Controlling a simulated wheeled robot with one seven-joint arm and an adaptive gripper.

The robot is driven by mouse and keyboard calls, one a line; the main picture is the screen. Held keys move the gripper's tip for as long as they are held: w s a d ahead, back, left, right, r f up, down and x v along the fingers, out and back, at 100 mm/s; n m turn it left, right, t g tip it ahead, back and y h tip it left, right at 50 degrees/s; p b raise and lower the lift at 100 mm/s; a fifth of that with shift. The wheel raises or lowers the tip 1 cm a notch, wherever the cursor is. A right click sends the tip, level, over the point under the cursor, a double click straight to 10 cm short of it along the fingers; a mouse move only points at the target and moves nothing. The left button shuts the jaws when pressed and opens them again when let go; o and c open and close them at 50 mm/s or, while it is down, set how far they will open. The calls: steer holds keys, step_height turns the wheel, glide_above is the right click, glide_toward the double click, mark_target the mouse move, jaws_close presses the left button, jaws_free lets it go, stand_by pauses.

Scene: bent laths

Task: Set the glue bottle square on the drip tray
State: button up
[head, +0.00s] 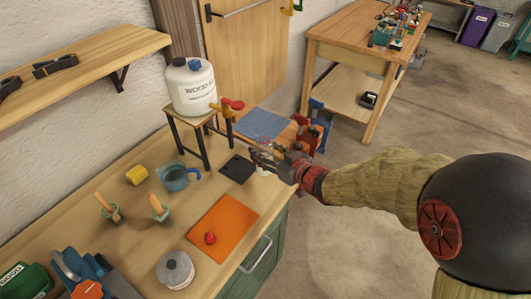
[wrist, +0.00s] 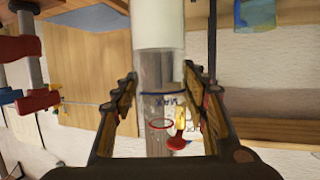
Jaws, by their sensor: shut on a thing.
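My gripper (head: 268,158) is shut on the glue bottle (wrist: 158,85), a clear bottle with a blue MAX line and white glue inside. The wrist view is upside down, and the bottle looks upright between the two fingers (wrist: 160,110). In the head view the bottle (head: 264,171) is mostly hidden by the gripper; I cannot tell whether its base touches the bench. The black square drip tray (head: 238,169) lies bare just left of it. The white wood glue jug (head: 192,88) stands above on a stand, with a yellow tap and red handle (head: 232,104).
An orange mat (head: 224,226) with a red cap (head: 210,238) lies at the front. A blue jug (head: 174,177), yellow block (head: 137,175), brushes (head: 160,208) and tin (head: 175,271) stand on the left.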

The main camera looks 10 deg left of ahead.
steer(key=w+a+f+b, duration=0.2)
steer(key=a+b, duration=0.1)
steer(key=a, duration=0.2)
steer(key=w+a+f+b, duration=0.2)
steer(key=a+f+b, duration=0.1)
steer(key=a, duration=0.3)
steer(key=shift+w+f, duration=0.3)
steer(key=shift+w, duration=0.05)
steer(key=shift+f+b, duration=0.55)
steer(key=shift+f, duration=0.05)
stand_by(0.5)
steer(key=o, duration=1.4)
steer(key=shift+o, duration=0.3)
steer(key=shift+s+f, duration=0.1)
steer(key=shift+d, duration=0.15)
